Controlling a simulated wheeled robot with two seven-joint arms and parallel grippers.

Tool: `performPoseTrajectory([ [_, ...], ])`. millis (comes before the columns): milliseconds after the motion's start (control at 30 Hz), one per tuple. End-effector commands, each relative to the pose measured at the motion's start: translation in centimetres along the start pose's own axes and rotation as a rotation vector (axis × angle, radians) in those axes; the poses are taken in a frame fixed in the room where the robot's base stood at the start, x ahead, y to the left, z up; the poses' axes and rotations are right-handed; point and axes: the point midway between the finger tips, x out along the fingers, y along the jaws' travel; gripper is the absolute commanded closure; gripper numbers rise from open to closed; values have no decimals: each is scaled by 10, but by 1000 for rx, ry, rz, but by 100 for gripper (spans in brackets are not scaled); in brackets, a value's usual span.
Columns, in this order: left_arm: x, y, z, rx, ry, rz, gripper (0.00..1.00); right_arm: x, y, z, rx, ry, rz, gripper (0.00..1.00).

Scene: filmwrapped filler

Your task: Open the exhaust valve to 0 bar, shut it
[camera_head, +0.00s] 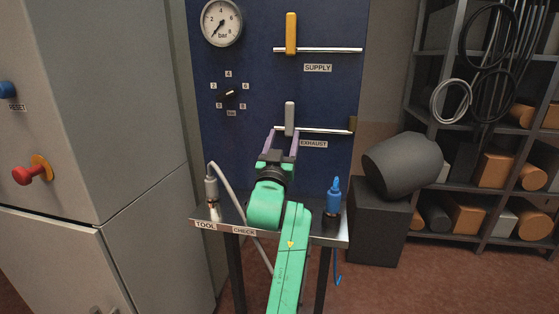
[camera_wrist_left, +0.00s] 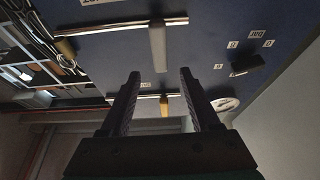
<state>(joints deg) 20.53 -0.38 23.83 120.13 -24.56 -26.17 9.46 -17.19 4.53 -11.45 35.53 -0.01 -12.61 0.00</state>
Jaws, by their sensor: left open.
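The exhaust valve's grey handle (camera_head: 290,116) stands upright, across its horizontal pipe (camera_head: 313,130), above the EXHAUST label (camera_head: 313,144). My left gripper (camera_head: 282,138) is open in front of the panel, low at the handle. In the left wrist view, turned upside down, the grey handle (camera_wrist_left: 157,45) lies between the lines of the open, empty fingers (camera_wrist_left: 160,74); I cannot tell whether they touch it. The round gauge (camera_head: 221,23) has its needle pointing lower left, near the bottom of the scale. My right gripper is not in view.
The supply valve's orange handle (camera_head: 291,33) stands upright above. A small dial knob (camera_head: 229,93) sits left of the exhaust valve. A narrow shelf (camera_head: 225,228) below carries a hose fitting (camera_head: 211,188) and a blue-topped tool (camera_head: 334,197). A grey cabinet (camera_head: 95,110) is left.

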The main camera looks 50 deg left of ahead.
Motion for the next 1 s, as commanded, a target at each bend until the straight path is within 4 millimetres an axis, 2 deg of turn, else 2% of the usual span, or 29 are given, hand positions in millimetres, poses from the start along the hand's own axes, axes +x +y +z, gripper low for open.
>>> performPoseTrajectory([
  [33, -18, -1, 6, -1, -2, -1, 38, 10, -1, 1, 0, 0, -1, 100],
  [100, -36, 0, 6, -1, -2, 0, 38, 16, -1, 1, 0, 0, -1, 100],
  [200, -56, 0, 4, 0, -3, 0, 38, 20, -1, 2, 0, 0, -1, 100],
  [300, -65, 0, 2, 0, -2, -1, 38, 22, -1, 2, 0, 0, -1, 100],
  [1000, -66, 0, 0, 0, -1, -1, 38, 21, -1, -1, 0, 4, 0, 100],
])
